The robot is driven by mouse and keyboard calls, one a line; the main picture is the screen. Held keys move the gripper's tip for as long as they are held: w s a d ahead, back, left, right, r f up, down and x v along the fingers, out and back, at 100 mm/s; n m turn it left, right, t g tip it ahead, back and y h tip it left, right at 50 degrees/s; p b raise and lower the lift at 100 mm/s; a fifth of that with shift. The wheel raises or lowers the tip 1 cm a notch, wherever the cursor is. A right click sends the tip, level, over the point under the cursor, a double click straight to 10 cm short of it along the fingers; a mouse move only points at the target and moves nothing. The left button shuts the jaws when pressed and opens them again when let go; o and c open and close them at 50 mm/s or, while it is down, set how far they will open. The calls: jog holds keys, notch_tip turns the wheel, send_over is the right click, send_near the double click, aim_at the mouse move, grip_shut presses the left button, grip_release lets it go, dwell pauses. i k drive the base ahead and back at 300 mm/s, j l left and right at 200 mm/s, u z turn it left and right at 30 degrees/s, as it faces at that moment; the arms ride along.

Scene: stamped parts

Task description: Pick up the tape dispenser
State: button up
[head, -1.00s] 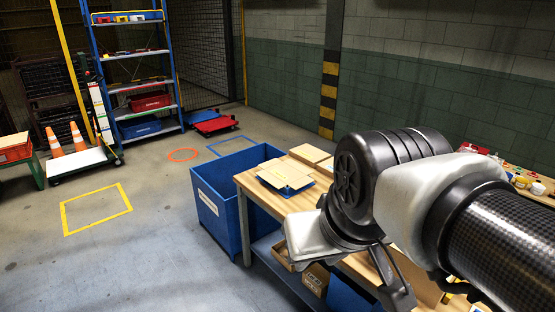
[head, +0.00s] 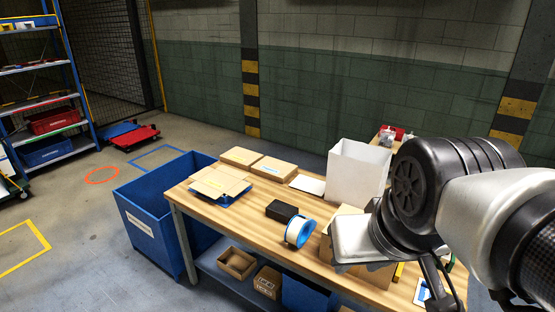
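A blue-rimmed roll with a white middle (head: 299,232) stands on edge on the wooden table (head: 235,215). A black block (head: 281,211) lies just behind and left of it. The two look like the tape dispenser's roll and body, but I cannot tell whether they are joined. My gripper (head: 441,280) shows only partly at the lower right, below my arm's black joint. It is to the right of the roll and apart from it. Its fingertips are not clear, so I cannot tell whether it is open or shut.
Flat cardboard boxes (head: 273,168) and a white bin (head: 357,172) stand along the table's back. An open carton (head: 326,248) is right of the roll, partly behind my arm. A blue crate (head: 150,222) stands left of the table. Small boxes (head: 237,263) sit on the lower shelf.

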aim_at(298, 230)
jog(key=i+j+z, duration=0.25)
jog(key=i+j, duration=0.25)
jog(key=j, duration=0.2)
jog(key=i+j+z, duration=0.3)
jog(key=i+j, duration=0.15)
jog(key=j, duration=0.3)
jog(key=i+j+z, duration=0.1)
jog(key=j, duration=0.35)
jog(key=i, duration=0.1)
